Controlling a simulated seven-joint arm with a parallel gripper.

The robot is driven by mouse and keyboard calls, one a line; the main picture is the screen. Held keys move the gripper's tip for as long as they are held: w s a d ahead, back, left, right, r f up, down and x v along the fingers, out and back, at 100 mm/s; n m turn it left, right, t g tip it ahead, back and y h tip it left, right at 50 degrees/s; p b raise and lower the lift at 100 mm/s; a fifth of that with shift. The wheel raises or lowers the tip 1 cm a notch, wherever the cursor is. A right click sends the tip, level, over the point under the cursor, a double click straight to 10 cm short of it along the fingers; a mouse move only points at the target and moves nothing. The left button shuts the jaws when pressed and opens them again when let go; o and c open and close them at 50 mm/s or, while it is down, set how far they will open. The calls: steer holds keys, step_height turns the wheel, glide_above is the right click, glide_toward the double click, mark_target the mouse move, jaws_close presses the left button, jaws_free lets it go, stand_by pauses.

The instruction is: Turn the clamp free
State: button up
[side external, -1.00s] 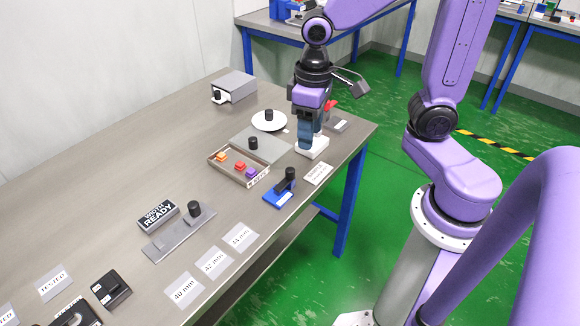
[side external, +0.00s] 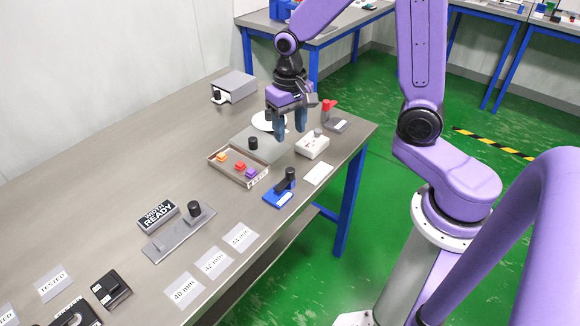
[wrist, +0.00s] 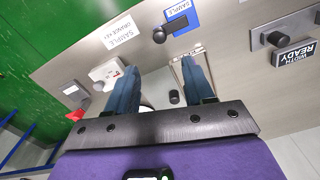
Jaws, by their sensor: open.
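No part is labelled as the clamp, so I cannot tell for sure which one it is. A red-topped fixture (side external: 329,107) stands upright at the right edge of the table; its red part also shows at the left in the wrist view (wrist: 77,113). A white box with a grey knob (side external: 312,146) stands in front of it; it also shows in the wrist view (wrist: 106,73). My gripper (side external: 291,128) is open and empty, raised above the table by the white disc (side external: 262,123), left of the white box. Its two blue fingers are apart in the wrist view (wrist: 160,72).
A grey plate with a black knob (side external: 270,148) and a tray (side external: 222,171) of coloured blocks lie close in front. A blue stand (side external: 279,193) is near the front edge. A grey box (side external: 235,87) stands behind.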

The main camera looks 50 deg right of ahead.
mark_target(290, 170)
step_height(290, 170, down, 13)
stand_by(0.6)
jaws_close()
